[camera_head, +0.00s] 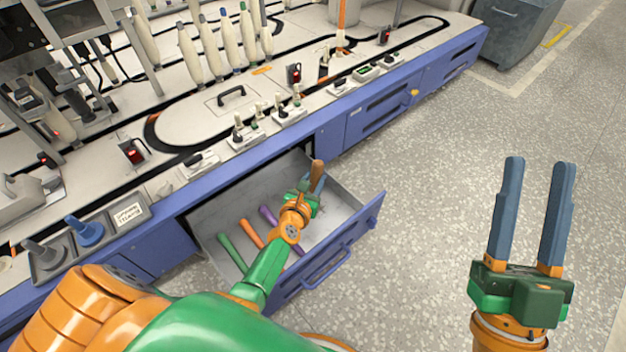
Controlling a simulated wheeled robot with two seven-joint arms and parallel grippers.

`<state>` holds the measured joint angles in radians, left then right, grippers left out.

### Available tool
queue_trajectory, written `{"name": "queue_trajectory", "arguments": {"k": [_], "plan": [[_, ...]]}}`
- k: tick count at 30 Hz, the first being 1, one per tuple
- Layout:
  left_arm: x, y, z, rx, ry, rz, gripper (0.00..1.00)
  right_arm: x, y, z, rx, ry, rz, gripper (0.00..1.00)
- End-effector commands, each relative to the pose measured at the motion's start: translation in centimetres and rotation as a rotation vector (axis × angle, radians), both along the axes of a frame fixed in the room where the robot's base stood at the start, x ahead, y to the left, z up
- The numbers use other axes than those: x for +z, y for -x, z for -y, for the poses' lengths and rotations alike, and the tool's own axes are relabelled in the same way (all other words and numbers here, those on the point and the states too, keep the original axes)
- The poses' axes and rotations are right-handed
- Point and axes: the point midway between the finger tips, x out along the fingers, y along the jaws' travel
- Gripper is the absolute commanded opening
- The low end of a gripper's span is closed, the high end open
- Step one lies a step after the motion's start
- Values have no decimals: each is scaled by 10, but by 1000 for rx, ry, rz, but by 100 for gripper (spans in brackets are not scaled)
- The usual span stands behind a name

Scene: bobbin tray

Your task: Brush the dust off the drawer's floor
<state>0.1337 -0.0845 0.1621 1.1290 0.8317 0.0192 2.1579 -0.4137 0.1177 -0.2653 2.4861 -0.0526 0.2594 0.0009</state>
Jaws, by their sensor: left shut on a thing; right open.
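The drawer (365,222) is pulled out from the blue bench front, and its pale floor shows grey smudges, though dust is hard to make out at this size. Inside lie a green bobbin (232,253), an orange bobbin (251,233) and a purple bobbin (268,215), with another purple piece partly hidden by my arm. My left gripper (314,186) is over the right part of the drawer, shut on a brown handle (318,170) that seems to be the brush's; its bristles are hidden. My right gripper (533,215) is open and empty, right of the drawer above the floor.
On the bench top, a grey tray (66,262) holds a blue and a grey bobbin beside a label card (127,212). White bobbins (208,45) stand at the back. A closed drawer (385,108) is farther right.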

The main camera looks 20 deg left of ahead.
Motion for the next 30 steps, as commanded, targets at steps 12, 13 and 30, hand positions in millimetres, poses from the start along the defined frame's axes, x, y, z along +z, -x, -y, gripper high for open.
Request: {"name": "queue_trajectory", "arguments": {"k": [12,13,30], "plan": [[9,-1,2,-1,1,0,0,-29,-24,-1,-19,49,-201,45],[9,-1,2,-1,1,0,0,-31,-25,-1,-20,53,-215,45],[17,-2,5,-2,1,0,0,-80,-46,2,-44,116,-487,45]]}}
